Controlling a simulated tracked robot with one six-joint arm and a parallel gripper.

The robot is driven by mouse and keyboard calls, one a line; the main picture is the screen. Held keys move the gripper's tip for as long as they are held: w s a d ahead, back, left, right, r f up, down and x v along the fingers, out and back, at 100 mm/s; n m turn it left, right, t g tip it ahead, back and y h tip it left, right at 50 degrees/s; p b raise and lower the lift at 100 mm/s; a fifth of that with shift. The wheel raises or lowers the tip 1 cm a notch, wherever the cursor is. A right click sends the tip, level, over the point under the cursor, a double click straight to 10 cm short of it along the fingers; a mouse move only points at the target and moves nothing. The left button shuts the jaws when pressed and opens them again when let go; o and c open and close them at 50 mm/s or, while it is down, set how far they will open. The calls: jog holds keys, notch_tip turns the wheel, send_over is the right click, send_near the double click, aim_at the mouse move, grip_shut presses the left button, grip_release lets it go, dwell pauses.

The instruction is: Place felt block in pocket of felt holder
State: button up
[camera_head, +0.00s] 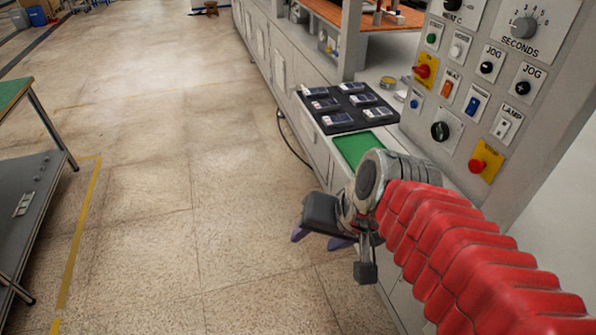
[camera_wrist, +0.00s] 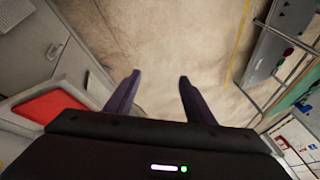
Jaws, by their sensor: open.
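My gripper (camera_head: 320,238) hangs over the floor beside the counter, its purple fingers partly hidden by its dark body. In the wrist view the two fingers of my gripper (camera_wrist: 159,80) are spread apart with only floor between them. A black tray (camera_head: 341,127) with several small dark-and-pale items in its recesses lies on the counter, beyond my gripper. I cannot tell whether this tray is the felt holder. I cannot make out a felt block in either view.
A green panel (camera_head: 361,148) lies on the counter near my arm. A control panel (camera_head: 457,122) with knobs and buttons rises at right. A red-floored recess (camera_wrist: 50,105) shows in the wrist view. A grey shelf table (camera_head: 30,180) stands at left, with open floor between.

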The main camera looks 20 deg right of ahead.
jog(key=shift+s+d+r+n+t+h, duration=0.1)
jog(key=shift+s+d+r+n+h, duration=0.25)
jog(key=shift+n, duration=0.4)
jog(key=shift+s+d+r+n+t+h, duration=0.1)
jog(key=shift+s+r+n+h, duration=0.1)
jog(key=shift+r+n+h, duration=0.45)
jog(key=shift+s+d+r+n+t+h, duration=0.15)
jog(key=shift+s+r+n, duration=0.15)
jog(key=shift+n, duration=0.6)
jog(key=shift+o, duration=0.5)
